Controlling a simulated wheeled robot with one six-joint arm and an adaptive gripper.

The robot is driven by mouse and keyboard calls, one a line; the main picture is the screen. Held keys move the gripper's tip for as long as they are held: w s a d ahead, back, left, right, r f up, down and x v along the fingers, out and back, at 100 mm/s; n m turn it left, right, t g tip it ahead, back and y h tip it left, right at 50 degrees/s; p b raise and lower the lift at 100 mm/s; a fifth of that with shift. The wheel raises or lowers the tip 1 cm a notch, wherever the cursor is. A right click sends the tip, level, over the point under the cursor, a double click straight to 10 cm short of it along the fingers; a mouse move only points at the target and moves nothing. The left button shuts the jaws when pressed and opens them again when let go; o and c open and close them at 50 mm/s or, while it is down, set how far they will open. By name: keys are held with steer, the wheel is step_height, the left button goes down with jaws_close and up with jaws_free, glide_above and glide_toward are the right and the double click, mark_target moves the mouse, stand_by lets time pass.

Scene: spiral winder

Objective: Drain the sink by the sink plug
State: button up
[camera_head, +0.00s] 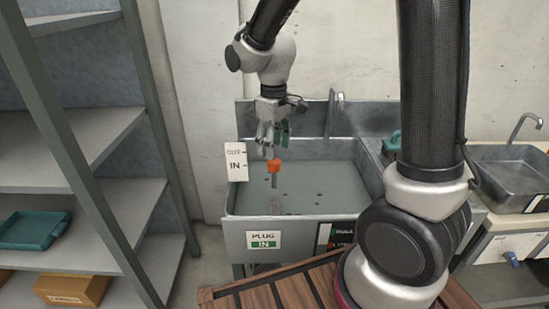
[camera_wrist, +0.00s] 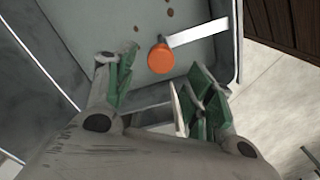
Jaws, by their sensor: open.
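The sink (camera_head: 239,200) is a grey metal basin holding murky water with a few dark specks on it. The sink plug (camera_head: 274,166) has an orange top on a pale upright stem inside the basin, at its left part. A white gauge sign beside it reads "IN", and a front label reads "PLUG IN" (camera_head: 264,239). My gripper (camera_head: 270,140) is open and empty just above the orange top, pointing down. In the wrist view the orange top (camera_wrist: 160,59) lies ahead of and between the open fingertips (camera_wrist: 160,78), apart from both.
A shelf rack (camera_head: 85,140) stands at the left with a green tray (camera_head: 33,230) and a cardboard box (camera_head: 72,287). A second sink (camera_head: 515,178) stands at the right. A wooden slatted surface (camera_head: 290,290) lies in front of the sink.

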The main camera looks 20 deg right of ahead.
mark_target(274, 161)
step_height(274, 161, down, 5)
steer(key=shift+f, duration=0.15)
steer(key=shift+c, duration=0.2)
